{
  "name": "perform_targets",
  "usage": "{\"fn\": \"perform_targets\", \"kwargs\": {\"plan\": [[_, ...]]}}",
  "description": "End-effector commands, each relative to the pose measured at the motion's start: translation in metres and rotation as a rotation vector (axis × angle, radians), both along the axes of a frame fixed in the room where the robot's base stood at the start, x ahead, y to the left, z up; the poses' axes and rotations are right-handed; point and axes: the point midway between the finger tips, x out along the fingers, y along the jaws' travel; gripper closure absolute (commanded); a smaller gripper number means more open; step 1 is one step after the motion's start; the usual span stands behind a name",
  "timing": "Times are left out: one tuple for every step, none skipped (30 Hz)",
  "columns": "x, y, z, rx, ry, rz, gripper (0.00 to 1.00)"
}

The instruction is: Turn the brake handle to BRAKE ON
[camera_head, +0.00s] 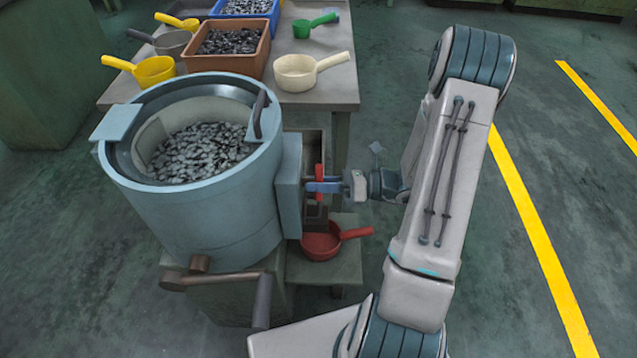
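A small red upright handle (320,171), which looks like the brake handle, stands at the right side of the blue-grey drum machine, beside its side box (289,187). My gripper (322,186) comes in from the right, level with the handle. Its blue fingers overlap the handle's middle, and red shows above and below them. The fingers are too small in the picture to tell whether they are closed on it or only around it. No BRAKE ON marking can be read.
The open drum (165,215) holds many small metal pieces. A brown crank (262,300) sticks out at its lower front. A red scoop (321,246) lies on a low stand below my gripper. Behind, a table (340,90) carries bins and scoops. The floor right of my arm is clear.

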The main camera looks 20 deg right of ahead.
Motion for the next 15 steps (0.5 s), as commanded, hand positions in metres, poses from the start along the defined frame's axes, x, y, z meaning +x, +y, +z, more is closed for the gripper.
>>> {"fn": "perform_targets", "kwargs": {"plan": [[0.0, 0.0, 0.0, 0.0, 0.0, 0.0, 0.78], [0.0, 0.0, 0.0, 0.0, 0.0, 0.0, 0.86], [-0.0001, 0.0, -0.0001, 0.0, 0.0, 0.0, 0.97], [-0.0001, -0.0001, -0.0001, 0.0, 0.0, 0.0, 1.0], [-0.0001, -0.0001, -0.0001, 0.001, 0.0, 0.001, 1.0], [-0.0001, -0.0001, -0.0001, 0.001, 0.0, 0.001, 1.0], [-0.0001, -0.0001, -0.0001, 0.001, 0.0, 0.001, 1.0], [-0.0001, -0.0001, -0.0001, 0.0, -0.001, 0.001, 1.0], [-0.0001, -0.0001, -0.0001, 0.0, -0.002, 0.001, 1.0], [-0.0001, -0.0001, -0.0002, -0.001, -0.005, 0.001, 1.0], [-0.0001, -0.0001, -0.0002, -0.002, -0.008, 0.001, 1.0], [-0.0001, -0.0001, -0.0002, -0.004, -0.014, 0.001, 1.0], [-0.0001, -0.0002, -0.0002, -0.006, -0.02, 0.001, 1.0], [-0.0001, -0.0002, -0.0002, -0.008, -0.027, 0.001, 1.0], [0.0, -0.0001, -0.0004, -0.012, -0.04, 0.001, 1.0]]}}
